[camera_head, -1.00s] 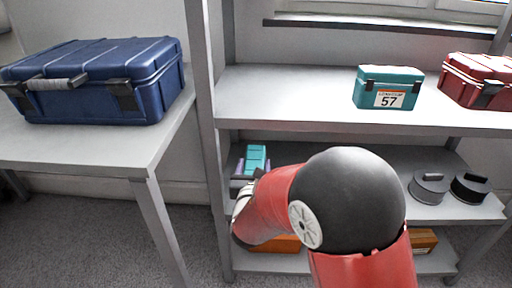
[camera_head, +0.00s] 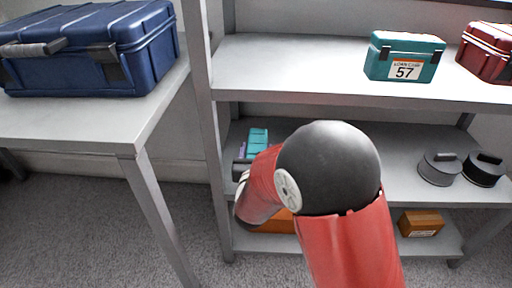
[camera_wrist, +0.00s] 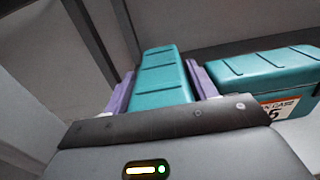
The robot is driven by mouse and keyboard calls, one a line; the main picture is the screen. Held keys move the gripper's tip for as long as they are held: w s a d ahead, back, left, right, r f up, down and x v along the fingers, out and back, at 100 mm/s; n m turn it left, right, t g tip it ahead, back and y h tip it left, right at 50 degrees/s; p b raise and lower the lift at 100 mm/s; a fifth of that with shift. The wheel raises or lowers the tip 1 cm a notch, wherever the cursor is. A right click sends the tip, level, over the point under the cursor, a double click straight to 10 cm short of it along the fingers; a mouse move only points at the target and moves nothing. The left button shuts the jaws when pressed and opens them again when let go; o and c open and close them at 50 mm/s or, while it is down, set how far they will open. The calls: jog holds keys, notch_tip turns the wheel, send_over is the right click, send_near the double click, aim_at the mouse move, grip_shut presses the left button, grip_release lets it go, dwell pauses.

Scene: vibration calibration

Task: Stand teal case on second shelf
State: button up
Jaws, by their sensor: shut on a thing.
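A teal case (camera_wrist: 162,75) with a ridged lid sits between the purple fingers of my gripper (camera_wrist: 163,84) in the wrist view. The gripper is shut on it. In the head view this teal case (camera_head: 258,141) shows at the left end of the middle shelf (camera_head: 400,150), just beyond my gripper (camera_head: 242,160). I cannot tell whether its underside touches the shelf. A second teal case (camera_wrist: 262,68) with a partly visible white label stands close to its right in the wrist view. My arm hides that spot in the head view.
A teal case marked 57 (camera_head: 404,56) and a red case (camera_head: 488,50) stand on the upper shelf (camera_head: 300,70). Two round dark objects (camera_head: 440,168) stand at the middle shelf's right. An orange-brown box (camera_head: 421,222) is on the bottom shelf. A blue case (camera_head: 85,50) rests on the left table (camera_head: 100,125).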

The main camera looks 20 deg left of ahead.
jog(key=shift+f, duration=0.4)
jog(key=shift+f+b, duration=0.6)
jog(key=shift+b, duration=0.1)
jog(key=o, duration=1.4)
jog(key=shift+o, duration=0.6)
